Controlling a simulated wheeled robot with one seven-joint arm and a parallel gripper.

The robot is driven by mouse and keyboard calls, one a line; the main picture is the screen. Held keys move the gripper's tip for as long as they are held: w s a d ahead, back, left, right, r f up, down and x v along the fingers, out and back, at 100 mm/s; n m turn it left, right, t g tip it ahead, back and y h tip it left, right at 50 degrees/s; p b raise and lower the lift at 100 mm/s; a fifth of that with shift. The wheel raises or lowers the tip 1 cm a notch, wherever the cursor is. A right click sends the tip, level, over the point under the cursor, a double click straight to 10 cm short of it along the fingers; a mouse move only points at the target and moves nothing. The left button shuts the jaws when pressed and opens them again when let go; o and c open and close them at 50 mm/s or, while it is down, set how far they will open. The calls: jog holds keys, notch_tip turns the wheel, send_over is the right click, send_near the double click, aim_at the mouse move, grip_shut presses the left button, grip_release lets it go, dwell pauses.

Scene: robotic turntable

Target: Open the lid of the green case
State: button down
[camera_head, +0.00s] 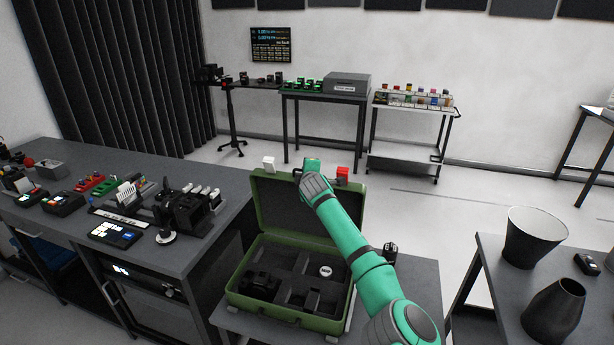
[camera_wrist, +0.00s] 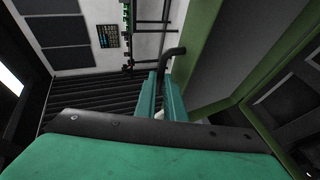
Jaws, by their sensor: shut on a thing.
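The green case (camera_head: 282,314) stands on a dark table, and its lid (camera_head: 285,207) is up, roughly upright at the back. The dark interior shows, with compartments and a round white-topped thing (camera_head: 325,271) inside. My gripper (camera_head: 312,165) is at the top edge of the lid. In the wrist view, the teal fingers of my gripper (camera_wrist: 164,82) are shut around the black handle (camera_wrist: 174,52) on the lid's green rim (camera_wrist: 205,35). My arm hides the right part of the lid and case.
A white block (camera_head: 268,163) and a red block (camera_head: 343,173) show at the lid's top corners. A cluttered workbench (camera_head: 60,215) is close on the left. A table with dark vessels (camera_head: 535,237) is on the right. Open floor lies behind the case.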

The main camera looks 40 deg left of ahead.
jog(key=shift+w+r, duration=0.15)
jog(key=shift+r, duration=0.2)
jog(key=c, duration=1.8)
grip_release()
jog(key=shift+c, duration=0.2)
jog(key=v, duration=1.1)
jog(key=shift+d+f, duration=0.2)
jog(key=shift+w, duration=0.1)
